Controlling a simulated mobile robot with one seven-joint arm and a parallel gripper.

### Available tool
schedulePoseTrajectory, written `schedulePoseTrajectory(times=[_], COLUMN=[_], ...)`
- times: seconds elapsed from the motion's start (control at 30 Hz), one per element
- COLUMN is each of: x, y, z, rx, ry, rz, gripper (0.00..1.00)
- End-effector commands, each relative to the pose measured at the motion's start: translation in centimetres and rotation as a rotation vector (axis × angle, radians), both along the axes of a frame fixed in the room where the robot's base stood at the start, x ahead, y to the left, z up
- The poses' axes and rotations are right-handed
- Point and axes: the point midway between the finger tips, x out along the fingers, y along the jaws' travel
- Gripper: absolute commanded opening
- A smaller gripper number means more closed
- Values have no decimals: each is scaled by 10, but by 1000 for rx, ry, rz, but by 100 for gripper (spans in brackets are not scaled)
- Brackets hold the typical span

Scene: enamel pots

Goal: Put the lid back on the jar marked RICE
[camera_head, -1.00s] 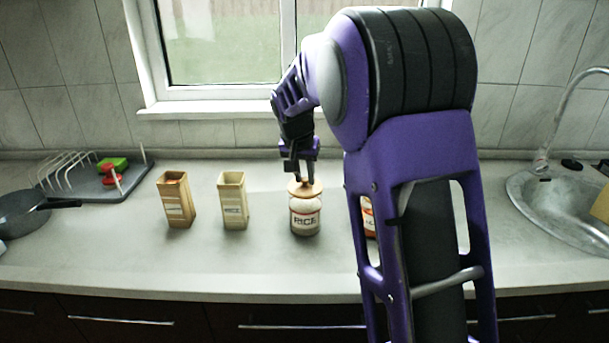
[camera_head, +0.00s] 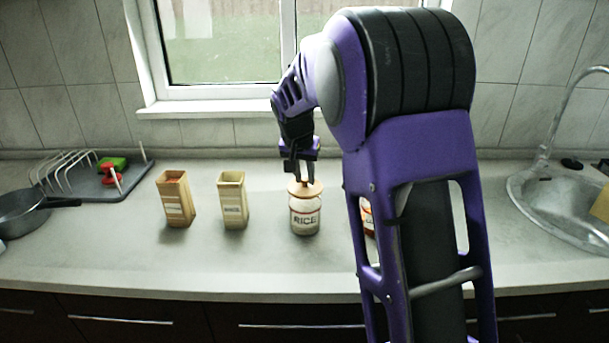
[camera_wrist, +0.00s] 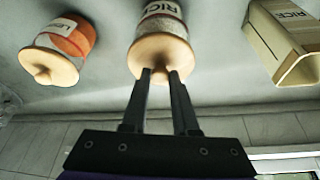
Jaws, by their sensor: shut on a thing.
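The glass jar marked RICE (camera_head: 305,217) stands upright on the counter, with pale contents inside. The round wooden lid (camera_head: 305,189) is at the jar's mouth and looks level. I see no clear gap between them. My gripper (camera_head: 300,177) is directly above, shut on the lid's knob. In the wrist view, the fingertips (camera_wrist: 162,76) pinch the knob of the lid (camera_wrist: 160,52), with the RICE jar (camera_wrist: 163,22) behind it. The lid hides the jar's mouth there.
An open cream box (camera_head: 233,203) and an open wooden box (camera_head: 176,203) stand to the left. The front counter is clear.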

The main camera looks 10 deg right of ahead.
Motion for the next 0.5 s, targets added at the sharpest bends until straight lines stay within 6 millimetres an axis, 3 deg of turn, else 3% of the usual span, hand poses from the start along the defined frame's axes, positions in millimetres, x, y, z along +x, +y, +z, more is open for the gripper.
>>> schedulePoseTrajectory(times=[0.47, 0.5], x=[0, 0], y=[0, 0], z=[0, 0], rx=[0, 0], ry=[0, 0], rz=[0, 0], gripper=[0, 33])
